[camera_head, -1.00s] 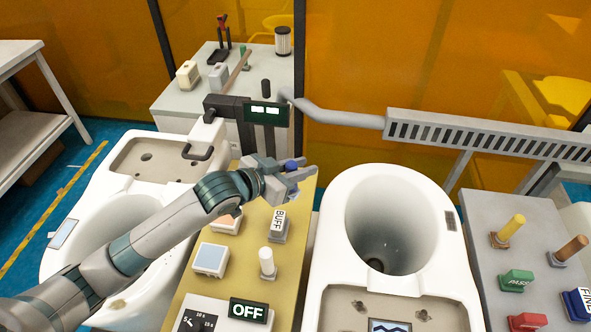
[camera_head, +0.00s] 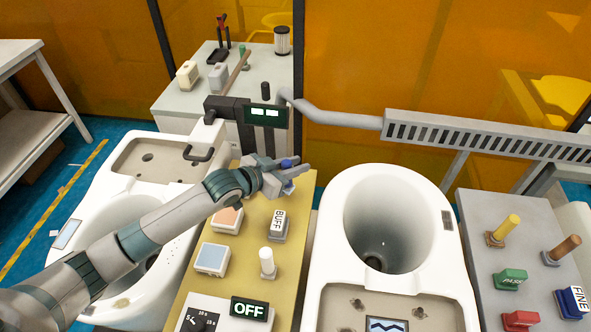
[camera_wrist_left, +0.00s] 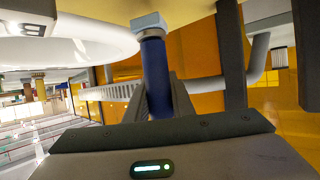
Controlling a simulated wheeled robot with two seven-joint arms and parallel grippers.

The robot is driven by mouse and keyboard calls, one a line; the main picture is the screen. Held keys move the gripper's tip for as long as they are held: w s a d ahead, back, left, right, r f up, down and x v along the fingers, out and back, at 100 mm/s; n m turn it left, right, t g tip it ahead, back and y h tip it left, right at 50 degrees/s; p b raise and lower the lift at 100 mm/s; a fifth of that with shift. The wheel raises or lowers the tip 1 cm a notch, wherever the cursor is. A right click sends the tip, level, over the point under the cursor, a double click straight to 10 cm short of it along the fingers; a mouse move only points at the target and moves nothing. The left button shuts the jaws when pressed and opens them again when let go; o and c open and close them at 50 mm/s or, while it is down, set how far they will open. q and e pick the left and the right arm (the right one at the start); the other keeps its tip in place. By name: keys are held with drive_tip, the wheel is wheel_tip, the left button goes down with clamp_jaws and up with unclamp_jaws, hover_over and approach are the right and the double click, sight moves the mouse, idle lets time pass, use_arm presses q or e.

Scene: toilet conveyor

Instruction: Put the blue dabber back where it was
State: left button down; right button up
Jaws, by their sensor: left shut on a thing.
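The blue dabber (camera_head: 287,163) shows as a small blue top between the fingers of my left gripper (camera_head: 290,172) in the head view. The left wrist view shows its dark blue handle (camera_wrist_left: 155,70) between the two fingers, with a pale grey-blue block (camera_wrist_left: 149,22) at its far end. My left gripper is shut on it, over the far part of the tan board (camera_head: 262,240). The gripper hides the board right under it, so I cannot tell whether the dabber touches anything there. My right gripper is not in view.
The tan board bears an orange-topped pad (camera_head: 228,219), a light-blue-topped pad (camera_head: 212,259), a BUFF block (camera_head: 279,225), a white-handled dabber (camera_head: 267,262) and an OFF display (camera_head: 249,309). White toilets stand left and right (camera_head: 328,230) of it. A display post (camera_head: 266,116) stands behind.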

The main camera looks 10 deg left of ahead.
use_arm(q)
drive_tip(key=shift+f+p, duration=0.35)
drive_tip(key=shift+f, duration=0.8)
drive_tip(key=shift+f, duration=0.2)
drive_tip(key=c, duration=1.5)
unclamp_jaws()
drive_tip(key=shift+c, duration=0.2)
